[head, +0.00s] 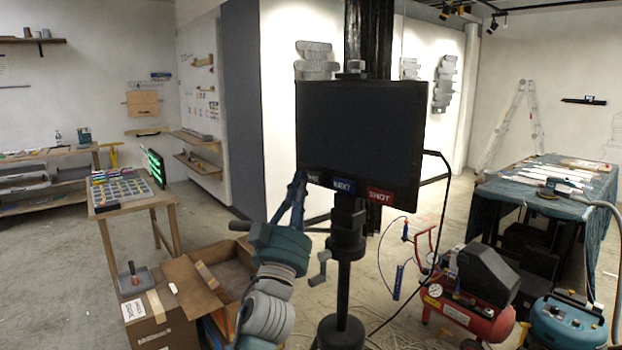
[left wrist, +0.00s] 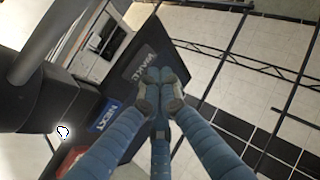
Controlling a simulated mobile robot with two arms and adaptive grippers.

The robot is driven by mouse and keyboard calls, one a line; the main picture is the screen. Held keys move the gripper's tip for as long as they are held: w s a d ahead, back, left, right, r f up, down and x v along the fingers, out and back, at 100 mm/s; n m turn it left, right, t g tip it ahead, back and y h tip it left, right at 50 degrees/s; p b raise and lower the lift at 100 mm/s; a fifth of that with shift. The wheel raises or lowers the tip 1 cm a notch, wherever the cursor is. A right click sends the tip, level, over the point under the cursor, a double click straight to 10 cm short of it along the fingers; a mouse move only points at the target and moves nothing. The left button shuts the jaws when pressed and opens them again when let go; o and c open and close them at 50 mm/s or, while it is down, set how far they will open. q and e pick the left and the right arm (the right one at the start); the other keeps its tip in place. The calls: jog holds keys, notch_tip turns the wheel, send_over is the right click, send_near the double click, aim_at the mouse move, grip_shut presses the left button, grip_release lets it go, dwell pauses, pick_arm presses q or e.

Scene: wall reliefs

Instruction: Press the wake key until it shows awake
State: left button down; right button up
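A dark, blank screen (head: 360,135) stands on a black stand. Along its lower edge are a dark wake key (head: 312,179), a blue NEXT key (head: 343,187) and a red SHOT key (head: 381,196). My left gripper (head: 300,178) is at the screen's lower left corner and partly covers the wake key. In the left wrist view, its blue fingers (left wrist: 160,82) are drawn together and empty, with the tips beside the wake key (left wrist: 139,62). I cannot tell whether they touch it. The NEXT key (left wrist: 104,116) is farther along the edge. My right gripper is not in view.
An open cardboard box (head: 195,290) is on the floor at the lower left. A red compressor (head: 465,312) and a blue machine (head: 565,322) stand at the lower right. A black cable (head: 444,200) hangs from the screen's right side.

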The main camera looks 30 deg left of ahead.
pick_arm(q)
jog(key=shift+w+d, duration=0.15)
jog(key=shift+w, duration=0.2)
jog(key=shift+w+d+b, duration=0.1)
jog(key=shift+w+b, duration=0.2)
jog(key=shift+w, duration=0.1)
dwell(0.6)
dwell(0.3)
jog(key=shift+s+a+p, duration=0.2)
jog(key=shift+s+p, duration=0.1)
jog(key=shift+s, duration=0.55)
jog(key=s, duration=0.2)
jog(key=s+a+p, duration=0.1)
jog(key=s, duration=0.1)
jog(key=shift+s+a, duration=0.15)
jog(key=shift+s, duration=0.25)
dwell(0.6)
